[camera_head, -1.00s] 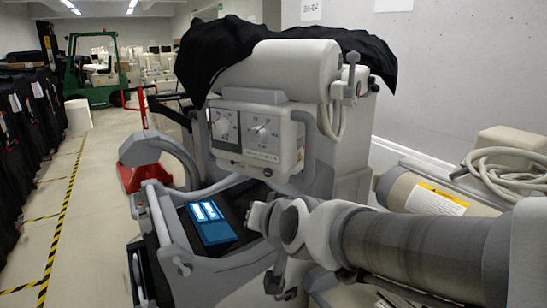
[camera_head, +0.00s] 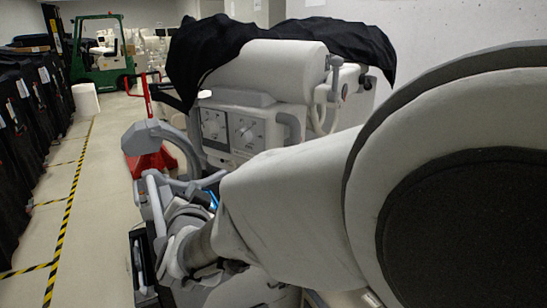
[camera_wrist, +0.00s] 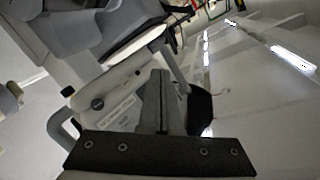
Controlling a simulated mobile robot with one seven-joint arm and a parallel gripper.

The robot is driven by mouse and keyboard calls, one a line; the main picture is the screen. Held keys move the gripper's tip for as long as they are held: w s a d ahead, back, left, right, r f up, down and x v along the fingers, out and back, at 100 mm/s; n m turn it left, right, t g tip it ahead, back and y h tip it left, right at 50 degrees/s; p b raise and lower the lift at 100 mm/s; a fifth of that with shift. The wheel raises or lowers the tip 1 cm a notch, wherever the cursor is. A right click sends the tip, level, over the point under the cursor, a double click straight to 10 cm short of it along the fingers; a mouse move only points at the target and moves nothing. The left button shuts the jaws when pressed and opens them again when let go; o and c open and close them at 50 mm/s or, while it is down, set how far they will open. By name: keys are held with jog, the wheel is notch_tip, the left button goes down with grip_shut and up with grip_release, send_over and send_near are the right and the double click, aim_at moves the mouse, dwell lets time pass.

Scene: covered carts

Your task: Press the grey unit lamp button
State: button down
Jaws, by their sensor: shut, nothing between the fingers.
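The grey unit (camera_head: 226,128) stands in the middle of the head view, with two dials on its front panel and a black cloth (camera_head: 245,40) over its top. A small bright white spot (camera_head: 205,94) shows at the upper left of the panel. I cannot tell whether it is a lamp. In the wrist view, my gripper (camera_wrist: 161,75) is shut and empty, its fingers in front of a pale panel (camera_wrist: 118,100) with a dark round knob (camera_wrist: 97,103). I cannot tell whether the fingertips touch anything. The lamp button cannot be made out.
A grey handle (camera_head: 290,128) sticks out at the panel's right. Dark covered carts (camera_head: 28,110) line the left wall beside a clear aisle (camera_head: 105,200) with striped tape. A red pallet jack (camera_head: 150,160) and a green forklift (camera_head: 101,62) stand behind.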

jog(key=b, duration=0.2)
send_near(226, 162)
jog(key=w+a+f, duration=0.1)
jog(key=w+a, duration=0.1)
jog(key=a, duration=0.1)
jog(key=shift+w+d+r+b, duration=0.1)
jog(key=shift+w+d+b, duration=0.3)
jog(key=shift+w, duration=0.3)
dwell(1.5)
jog(key=shift+w+d+b, duration=0.15)
jog(key=shift+w+b, duration=0.2)
jog(key=shift+b, duration=0.05)
jog(key=shift+w+d+b, duration=0.25)
jog(key=shift+w+b, duration=0.05)
jog(key=shift+w, duration=0.1)
dwell(0.8)
jog(key=shift+s, duration=0.1)
jog(key=shift+s+a, duration=0.4)
jog(key=shift+s, duration=0.25)
